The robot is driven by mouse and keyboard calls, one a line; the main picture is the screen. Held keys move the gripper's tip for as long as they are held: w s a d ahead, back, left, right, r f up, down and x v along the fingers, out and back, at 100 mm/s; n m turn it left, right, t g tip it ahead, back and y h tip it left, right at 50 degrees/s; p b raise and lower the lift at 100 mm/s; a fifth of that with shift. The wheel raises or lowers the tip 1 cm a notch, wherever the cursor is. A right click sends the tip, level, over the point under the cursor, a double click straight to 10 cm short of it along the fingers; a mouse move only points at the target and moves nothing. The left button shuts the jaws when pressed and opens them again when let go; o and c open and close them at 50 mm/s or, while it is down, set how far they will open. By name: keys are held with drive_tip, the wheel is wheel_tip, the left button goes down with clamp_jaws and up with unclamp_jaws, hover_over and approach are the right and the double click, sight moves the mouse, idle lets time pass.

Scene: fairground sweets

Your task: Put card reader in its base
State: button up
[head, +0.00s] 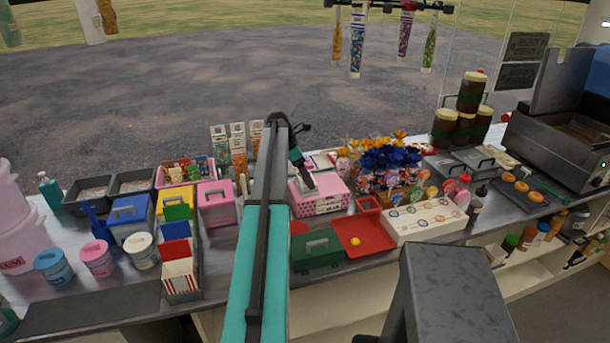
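My gripper (307,180) is small in the head view, at the end of my arm, pointing down over the pink and white box (331,203) at the middle of the counter. A small pale shape shows at its tip, but I cannot tell whether it is a finger or something held. I cannot make out whether the fingers are open or shut. I cannot identify the card reader or its base; my arm covers part of the counter here. A pale flat item (322,160) lies just behind the pink box, too small to name.
A red tray (378,232) with a yellow ball, a green box (317,262) and a white lollipop stand (428,222) are in front. Blue-wrapped sweets (390,158) crowd the right. Tubs and boxes fill the left. A dark mat (90,307) at front left is bare.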

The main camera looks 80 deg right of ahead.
drive_tip(key=shift+w+f, duration=0.1)
drive_tip(key=shift+f, duration=0.35)
idle(0.4)
drive_tip(key=o, duration=1.2)
drive_tip(key=shift+r+p, duration=2.95)
drive_tip(key=shift+r, duration=1.55)
